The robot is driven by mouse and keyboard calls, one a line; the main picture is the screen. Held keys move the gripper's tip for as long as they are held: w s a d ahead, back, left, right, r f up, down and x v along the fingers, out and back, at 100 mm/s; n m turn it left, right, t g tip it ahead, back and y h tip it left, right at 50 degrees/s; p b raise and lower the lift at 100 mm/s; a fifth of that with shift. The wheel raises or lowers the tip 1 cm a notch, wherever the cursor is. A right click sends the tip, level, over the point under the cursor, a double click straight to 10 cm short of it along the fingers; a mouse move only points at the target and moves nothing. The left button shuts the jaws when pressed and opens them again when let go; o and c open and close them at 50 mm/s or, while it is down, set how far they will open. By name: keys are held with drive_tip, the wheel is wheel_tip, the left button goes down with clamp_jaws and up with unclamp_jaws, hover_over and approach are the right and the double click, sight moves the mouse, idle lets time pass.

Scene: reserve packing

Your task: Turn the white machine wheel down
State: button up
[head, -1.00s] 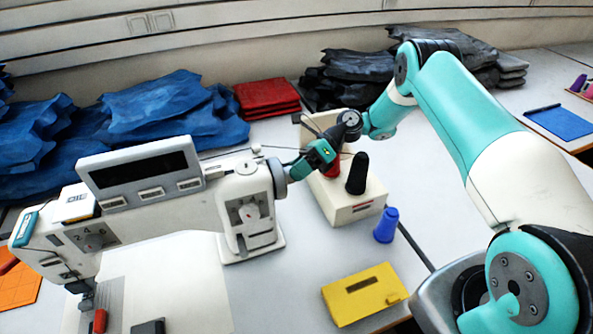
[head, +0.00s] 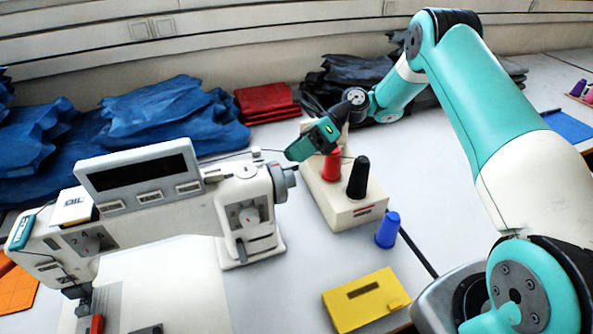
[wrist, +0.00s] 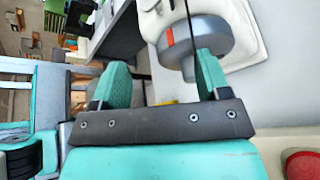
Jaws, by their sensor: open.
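The white sewing machine (head: 190,212) stands at the left of the table. Its grey handwheel (head: 281,181) is on the right end and is partly visible. In the wrist view the wheel (wrist: 196,42) shows a red-orange mark on its rim. My gripper (head: 293,152) is open and empty, above and slightly right of the wheel in the head view. In the wrist view my gripper (wrist: 163,75) has its two teal fingers apart, and the right finger overlaps the wheel's lower edge. I cannot tell whether it touches.
A cream thread stand (head: 345,213) with red and black cones is just right of the wheel. A blue cone (head: 388,230) and a yellow box (head: 365,300) lie in front. Blue fabric piles (head: 170,115) and red folded cloth (head: 266,102) are behind.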

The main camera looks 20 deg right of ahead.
wheel_tip(320, 180, up, 13)
drive_tip(key=p, duration=1.1)
drive_tip(key=shift+w, duration=0.1)
drive_tip(key=s+d+f+n+t+b, duration=0.3)
drive_tip(key=d+f+n+t+b, duration=0.15)
drive_tip(key=d+f+b, duration=0.3)
drive_tip(key=s+d+f+n+t+b, duration=0.3)
drive_tip(key=d+f+n+t+b, duration=0.1)
drive_tip(key=d+f+n+b, duration=0.3)
drive_tip(key=w+a+f+p, duration=0.2)
drive_tip(key=a, duration=0.5)
drive_tip(key=w+a+f+m+p, duration=0.1)
drive_tip(key=w+a+f+p, duration=0.2)
drive_tip(key=a, duration=0.5)
drive_tip(key=shift+f+y, duration=0.3)
drive_tip(key=shift+f, duration=0.05)
drive_tip(key=c, duration=0.9)
drive_tip(key=shift+w, duration=0.1)
